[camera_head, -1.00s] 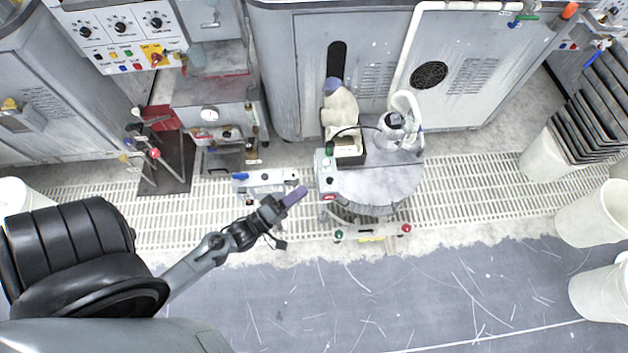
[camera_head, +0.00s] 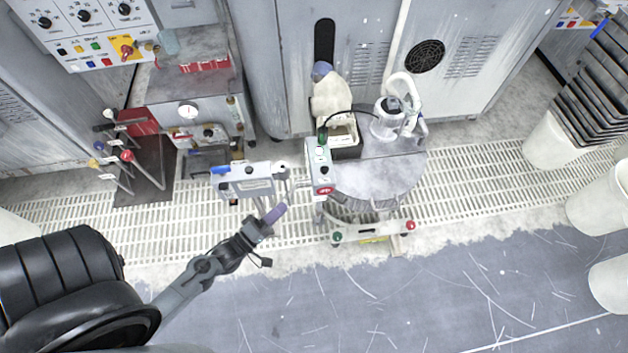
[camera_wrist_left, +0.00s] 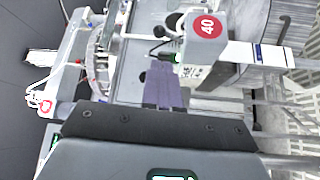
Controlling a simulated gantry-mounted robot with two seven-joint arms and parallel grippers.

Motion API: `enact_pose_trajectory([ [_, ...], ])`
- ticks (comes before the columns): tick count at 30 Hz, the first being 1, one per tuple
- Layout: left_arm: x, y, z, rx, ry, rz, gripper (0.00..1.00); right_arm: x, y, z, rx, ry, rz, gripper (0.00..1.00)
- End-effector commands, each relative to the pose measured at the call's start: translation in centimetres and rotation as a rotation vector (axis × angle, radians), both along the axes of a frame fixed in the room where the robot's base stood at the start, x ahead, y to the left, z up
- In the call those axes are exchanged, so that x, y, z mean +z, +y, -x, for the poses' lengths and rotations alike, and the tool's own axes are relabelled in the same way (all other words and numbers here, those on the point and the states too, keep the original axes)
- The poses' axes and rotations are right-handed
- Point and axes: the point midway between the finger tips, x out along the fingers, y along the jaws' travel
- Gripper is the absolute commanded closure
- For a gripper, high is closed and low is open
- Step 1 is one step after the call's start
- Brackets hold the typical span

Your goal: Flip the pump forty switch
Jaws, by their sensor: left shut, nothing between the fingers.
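A red round label marked 40 (camera_wrist_left: 207,25) is on a pale box (camera_wrist_left: 205,65) at the top of the left wrist view. A small dark lever-like part (camera_wrist_left: 165,31) sticks out beside that box; I cannot tell its position or whether it is the switch. My left gripper (camera_head: 274,213) is shut and empty, its purple fingers (camera_wrist_left: 165,86) together and pointing toward the dark part. In the head view the fingertips are just below a pale box with a blue handle (camera_head: 245,185). The number 40 cannot be read in the head view. My right gripper is out of view.
A pale control box with a red label (camera_head: 318,178) stands right of the gripper, beside the round grey platen (camera_head: 378,178). A low bar with red and green knobs (camera_head: 372,232) lies in front. The grated floor (camera_head: 460,190) and the blue-grey floor (camera_head: 480,270) are open.

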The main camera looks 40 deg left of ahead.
Motion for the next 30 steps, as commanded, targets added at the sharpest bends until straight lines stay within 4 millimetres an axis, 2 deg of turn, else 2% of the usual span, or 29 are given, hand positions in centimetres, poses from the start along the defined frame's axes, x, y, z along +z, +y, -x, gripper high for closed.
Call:
enact_pose_trajectory([
  [8,0.0,0.0,-0.1,0.000,-0.001,0.000,1.00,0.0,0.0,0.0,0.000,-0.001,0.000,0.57],
  [14,0.1,-0.1,-1.5,-0.001,-0.002,0.000,1.00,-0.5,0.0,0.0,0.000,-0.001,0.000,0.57],
  [30,0.9,-0.3,-10.7,0.000,-0.004,-0.001,1.00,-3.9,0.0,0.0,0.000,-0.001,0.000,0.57],
])
